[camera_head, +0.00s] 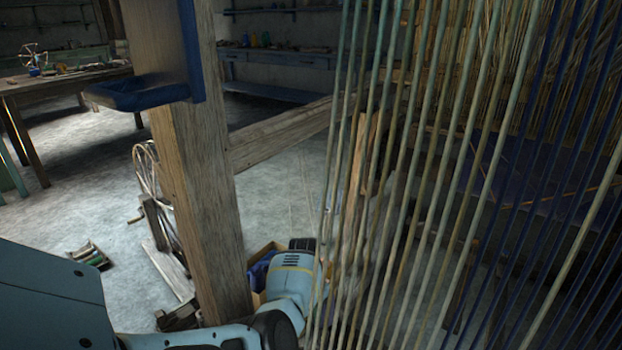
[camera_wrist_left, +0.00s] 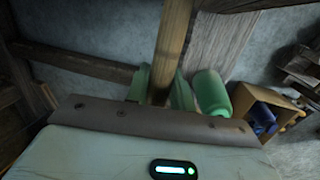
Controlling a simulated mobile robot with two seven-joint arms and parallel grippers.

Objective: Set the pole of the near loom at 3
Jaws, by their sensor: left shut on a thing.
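My left gripper (camera_wrist_left: 160,92) is shut on a wooden pole (camera_wrist_left: 172,40), with a green finger on each side of it in the left wrist view. The pole runs upward from between the fingers, and its lower end is hidden behind the gripper body. In the head view my left arm reaches in from the lower left to its wrist beside the near loom's upright post (camera_head: 197,190). The fingers are hidden there. Pale green and blue threads (camera_head: 400,200) of the loom hang across the right half. No number marks are readable. My right gripper is not in view.
A wooden box with blue things (camera_wrist_left: 290,103) stands on the floor close to the gripper. A spoked wheel (camera_head: 147,180) is behind the post, and a small tray (camera_head: 88,256) lies on the floor. A slanted beam (camera_head: 280,137) joins the post. Open floor lies to the left.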

